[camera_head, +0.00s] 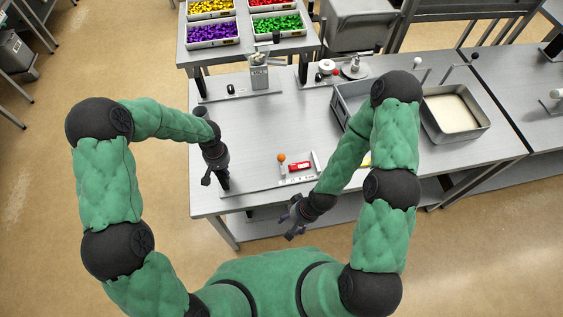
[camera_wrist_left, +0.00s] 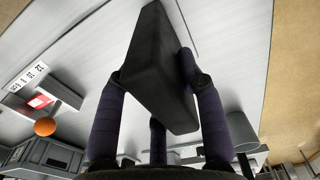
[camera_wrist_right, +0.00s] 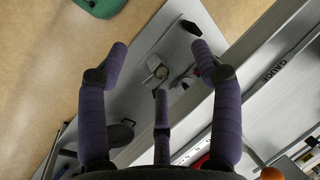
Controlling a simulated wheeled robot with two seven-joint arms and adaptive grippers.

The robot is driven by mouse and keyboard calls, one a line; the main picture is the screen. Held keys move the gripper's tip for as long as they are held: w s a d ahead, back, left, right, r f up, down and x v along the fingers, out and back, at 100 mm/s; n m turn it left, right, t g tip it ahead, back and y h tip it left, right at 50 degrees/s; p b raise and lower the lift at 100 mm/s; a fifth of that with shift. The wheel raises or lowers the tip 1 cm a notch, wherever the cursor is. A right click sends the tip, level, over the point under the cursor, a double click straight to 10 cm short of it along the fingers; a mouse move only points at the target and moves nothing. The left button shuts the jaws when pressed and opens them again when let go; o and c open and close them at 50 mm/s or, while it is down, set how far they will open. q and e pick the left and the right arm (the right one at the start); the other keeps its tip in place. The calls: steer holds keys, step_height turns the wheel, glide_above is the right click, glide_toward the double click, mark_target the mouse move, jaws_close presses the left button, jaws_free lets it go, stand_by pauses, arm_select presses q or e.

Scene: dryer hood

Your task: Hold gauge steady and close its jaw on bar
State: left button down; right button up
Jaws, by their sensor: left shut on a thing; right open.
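The gauge is a flat grey plate (camera_head: 255,189) along the table's front edge, with a printed number scale (camera_head: 297,181). An orange ball knob (camera_head: 281,157) stands left of a red bar (camera_head: 299,167); a pale upright plate (camera_head: 316,161) stands at its right. I cannot tell whether the jaw touches the bar. My left gripper (camera_head: 208,181) is shut on a black block (camera_wrist_left: 160,70) at the gauge's left end. The red bar (camera_wrist_left: 40,100) and orange knob (camera_wrist_left: 45,126) also show in the left wrist view. My right gripper (camera_head: 291,218) is open and empty, in front of the table edge.
A grey bin (camera_head: 350,97) and a tray of pale material (camera_head: 452,113) stand at the table's right. Small fixtures (camera_head: 259,75) stand at the back. Bins of coloured pieces (camera_head: 212,34) are on a table behind. The table (camera_head: 245,130) behind the gauge is clear.

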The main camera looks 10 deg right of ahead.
mark_target(281, 163)
steer(key=shift+w, duration=0.2)
steer(key=c, duration=0.7)
steer(key=w+n, duration=0.2)
steer(key=shift+w+a+r, duration=0.15)
steer(key=shift+w+r, duration=0.15)
jaws_close()
steer(key=w+r+n, duration=0.2)
steer(key=w, duration=0.1)
steer(key=w+a+r+n, duration=0.1)
steer(key=w+r+n, duration=0.1)
steer(key=w+n, duration=0.1)
steer(key=w+r+n, duration=0.2)
steer(key=w+n, duration=0.1)
steer(key=w, duration=0.2)
steer(key=shift+a, duration=0.3)
steer(key=w+a+r+n, duration=0.2)
steer(key=w+r+n, duration=0.6)
steer(key=r, duration=0.2)
steer(key=x, duration=0.8)
steer(key=shift+w+f, duration=0.2)
steer(key=shift+f, duration=0.15)
steer(key=shift+d+f, duration=0.15)
steer(key=shift+f, duration=0.15)
steer(key=shift+s+d+r, duration=0.15)
steer(key=shift+d+r, duration=0.05)
steer(key=shift+d, duration=0.65)
steer(key=shift+s+d+r, duration=0.15)
steer(key=shift+d+r, duration=0.05)
steer(key=shift+d, duration=0.65)
